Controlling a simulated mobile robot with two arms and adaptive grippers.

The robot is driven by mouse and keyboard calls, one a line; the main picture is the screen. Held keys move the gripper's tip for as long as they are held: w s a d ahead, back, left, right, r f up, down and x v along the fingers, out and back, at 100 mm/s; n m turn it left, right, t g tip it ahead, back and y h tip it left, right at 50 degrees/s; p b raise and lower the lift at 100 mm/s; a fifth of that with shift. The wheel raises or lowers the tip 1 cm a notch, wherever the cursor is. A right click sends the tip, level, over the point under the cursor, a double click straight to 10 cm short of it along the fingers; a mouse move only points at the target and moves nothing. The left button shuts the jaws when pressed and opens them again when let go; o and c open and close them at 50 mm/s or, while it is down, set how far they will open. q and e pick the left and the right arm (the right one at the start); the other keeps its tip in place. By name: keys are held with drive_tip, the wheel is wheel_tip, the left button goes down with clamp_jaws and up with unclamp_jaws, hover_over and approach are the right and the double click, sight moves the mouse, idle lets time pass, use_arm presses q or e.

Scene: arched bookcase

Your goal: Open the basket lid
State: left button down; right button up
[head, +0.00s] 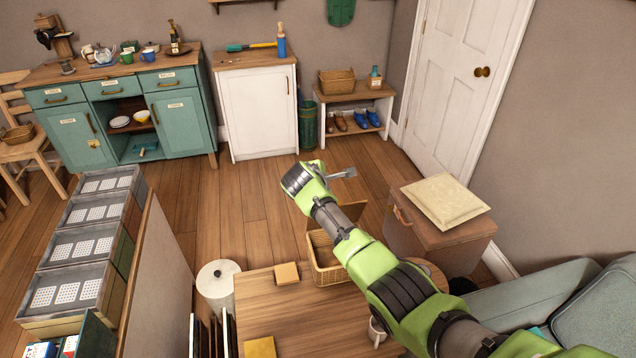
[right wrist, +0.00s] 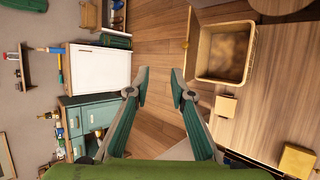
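The wicker basket (head: 323,272) stands at the far edge of the wooden table, partly hidden behind my right arm in the head view. In the right wrist view the basket (right wrist: 202,58) shows its top open and its inside in sight. The lid (head: 350,211) looks raised at the basket's far side, nearly upright; in the right wrist view it seems to be a thin edge-on strip (right wrist: 188,28). My right gripper (head: 345,174) is beyond and above the basket, apart from it. Its fingers (right wrist: 160,88) are spread with nothing between them. My left gripper is not in view.
The table (head: 300,325) holds a small tan block (head: 287,273), a yellow block (head: 260,347) and a mug (head: 377,331). A brown chest (head: 435,234) with a cushion stands to the right. The floor beyond the table is clear.

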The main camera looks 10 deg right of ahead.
drive_tip(key=v, duration=0.8)
drive_tip(key=shift+s+a, duration=0.1)
drive_tip(key=shift+a, duration=0.05)
